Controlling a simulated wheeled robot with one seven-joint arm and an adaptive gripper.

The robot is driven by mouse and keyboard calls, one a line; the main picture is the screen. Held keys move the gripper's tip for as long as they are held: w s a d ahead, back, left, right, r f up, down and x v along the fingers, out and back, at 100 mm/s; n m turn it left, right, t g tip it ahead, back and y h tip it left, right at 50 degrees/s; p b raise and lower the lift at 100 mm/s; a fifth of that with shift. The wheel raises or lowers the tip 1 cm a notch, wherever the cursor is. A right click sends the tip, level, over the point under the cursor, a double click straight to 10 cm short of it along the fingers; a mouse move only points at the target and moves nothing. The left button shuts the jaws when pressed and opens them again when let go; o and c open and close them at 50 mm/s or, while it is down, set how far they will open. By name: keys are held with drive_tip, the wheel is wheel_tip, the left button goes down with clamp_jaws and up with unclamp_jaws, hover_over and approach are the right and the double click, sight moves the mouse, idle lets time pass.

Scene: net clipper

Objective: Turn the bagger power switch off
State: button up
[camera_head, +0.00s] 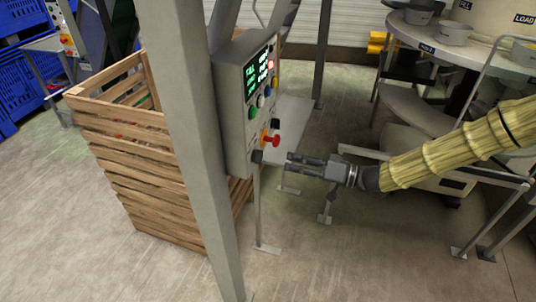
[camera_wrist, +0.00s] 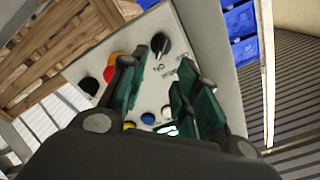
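The grey bagger control box (camera_head: 236,128) is mounted by a grey post. In the wrist view, a black rotary switch (camera_wrist: 160,43) with a pale mark is on its panel, with small lettering beside it that seems to include ON. It lies just beyond my fingertips. A red mushroom button (camera_head: 273,140) on a yellow base sticks out; it also shows in the wrist view (camera_wrist: 108,73). My gripper (camera_head: 288,162) is in front of the panel's lower part. In the wrist view its teal-padded fingers (camera_wrist: 154,68) are apart with nothing between them. Contact with the switch is not visible.
Another black knob (camera_wrist: 90,87) and several coloured buttons share the panel. A wooden slatted crate (camera_head: 140,150) stands behind the post (camera_head: 190,130). A round metal table (camera_head: 440,52) with pans is at the right. Open floor lies below my gripper.

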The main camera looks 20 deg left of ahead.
sight(258, 156)
drive_tip(key=a+p, duration=0.3)
drive_tip(key=a, duration=0.5)
drive_tip(key=shift+w+a, duration=0.15)
drive_tip(key=shift+a, duration=0.1)
clamp_jaws()
